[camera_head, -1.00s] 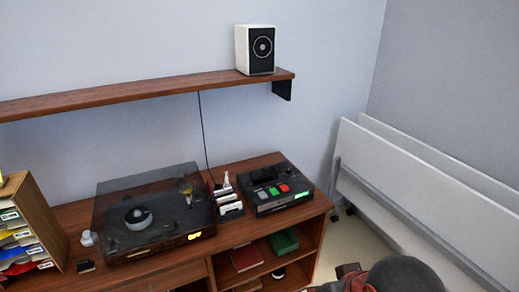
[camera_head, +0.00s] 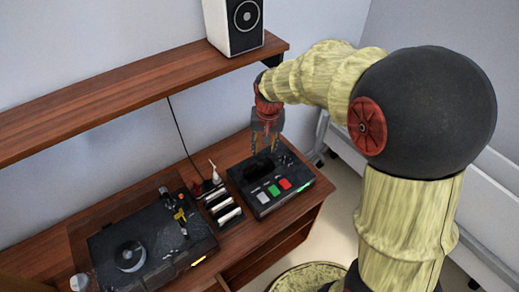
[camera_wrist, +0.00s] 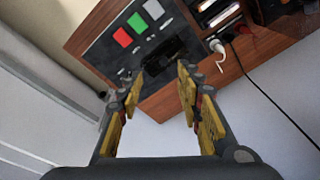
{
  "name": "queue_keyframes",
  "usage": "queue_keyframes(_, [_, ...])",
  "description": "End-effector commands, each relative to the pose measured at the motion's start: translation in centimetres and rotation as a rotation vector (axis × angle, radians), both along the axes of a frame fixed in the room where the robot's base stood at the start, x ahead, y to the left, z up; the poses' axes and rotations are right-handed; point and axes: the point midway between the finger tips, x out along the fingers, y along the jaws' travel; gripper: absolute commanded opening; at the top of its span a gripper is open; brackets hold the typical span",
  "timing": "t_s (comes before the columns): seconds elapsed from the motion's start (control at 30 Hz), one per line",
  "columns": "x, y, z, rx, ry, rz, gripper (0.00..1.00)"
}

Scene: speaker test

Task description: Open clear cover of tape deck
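The tape deck (camera_head: 290,200) is a dark box on the wooden desk, with white, green and red buttons along its front. Its dark cassette area (camera_head: 259,167), where the clear cover would be, lies behind the buttons; I cannot make out the cover's edges or its angle. The deck (camera_wrist: 112,62) and its cassette area (camera_wrist: 163,56) also show in the wrist view. My gripper (camera_head: 264,150) points down over the back of the deck. In the wrist view my gripper (camera_wrist: 160,80) has its yellow-padded fingers apart with nothing between them. I cannot tell if a fingertip touches the deck.
A turntable (camera_head: 150,243) stands left on the desk (camera_head: 262,228). Small white-topped items (camera_head: 223,204) and a black cable sit close left of the deck. A wooden shelf (camera_head: 120,95) with a speaker (camera_head: 235,25) overhangs behind. White panels lean at the right.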

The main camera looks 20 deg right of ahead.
Motion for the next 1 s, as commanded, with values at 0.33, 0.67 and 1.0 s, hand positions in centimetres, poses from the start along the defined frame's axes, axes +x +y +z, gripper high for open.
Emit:
queue_keyframes(0.33, [5.2,-0.1,-6.3,0.011,0.131,-0.121,0.36])
queue_keyframes(0.67, [5.7,-0.1,-9.8,0.011,0.155,-0.145,0.36])
queue_keyframes(1.0, [5.7,-0.1,-14.7,0.011,0.152,-0.144,0.36])
